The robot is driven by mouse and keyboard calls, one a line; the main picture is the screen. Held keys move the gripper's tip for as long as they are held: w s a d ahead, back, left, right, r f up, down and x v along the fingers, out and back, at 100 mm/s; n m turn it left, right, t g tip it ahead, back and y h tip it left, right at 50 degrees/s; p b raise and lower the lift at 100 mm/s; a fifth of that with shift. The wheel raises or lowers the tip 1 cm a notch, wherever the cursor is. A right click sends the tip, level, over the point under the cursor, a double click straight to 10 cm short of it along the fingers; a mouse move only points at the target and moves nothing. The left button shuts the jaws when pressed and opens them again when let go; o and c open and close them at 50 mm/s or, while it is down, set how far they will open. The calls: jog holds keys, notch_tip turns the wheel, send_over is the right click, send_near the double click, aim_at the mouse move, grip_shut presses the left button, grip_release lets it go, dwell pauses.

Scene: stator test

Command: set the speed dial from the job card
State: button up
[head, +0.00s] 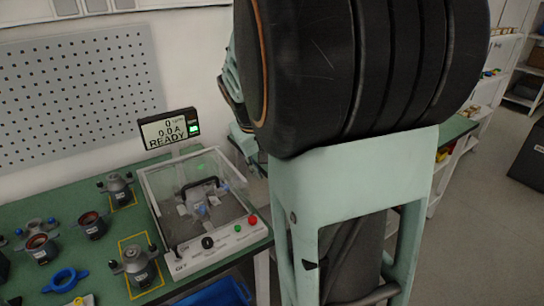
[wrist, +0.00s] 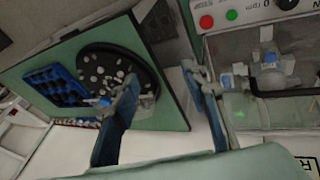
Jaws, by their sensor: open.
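The speed dial (head: 207,242) is a small black knob on the light front panel of the test station (head: 190,262). In the wrist view the dial (wrist: 286,4) is partly cut off at the top edge, with a "0" mark beside it. Its pointer setting is too small to read. My gripper (wrist: 163,84) is open and empty, its two blue-grey fingers apart, to the left of the panel in that view and not touching the dial. In the head view my arm hides the gripper. I cannot make out a job card.
A green button (head: 237,228) and a red button (head: 252,220) sit right of the dial. A clear cover (head: 195,180) stands over the fixture. The display (head: 168,129) reads 0, 0.0 A, READY. Several motor parts (head: 137,262) lie on the green bench. A blue tray (wrist: 55,86) shows in the wrist view.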

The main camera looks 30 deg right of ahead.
jog(key=shift+s+d+r+m+h, duration=0.1)
jog(key=shift+s+d+r+m, duration=0.15)
jog(key=shift+d, duration=0.2)
jog(key=shift+s+d+r+m+h, duration=0.15)
jog(key=shift+d+r, duration=0.1)
jog(key=shift+d, duration=0.2)
jog(key=shift+s+d+r+m+h, duration=0.1)
jog(key=shift+s+d+r+m, duration=0.15)
jog(key=shift+d, duration=0.2)
jog(key=shift+w, duration=0.1)
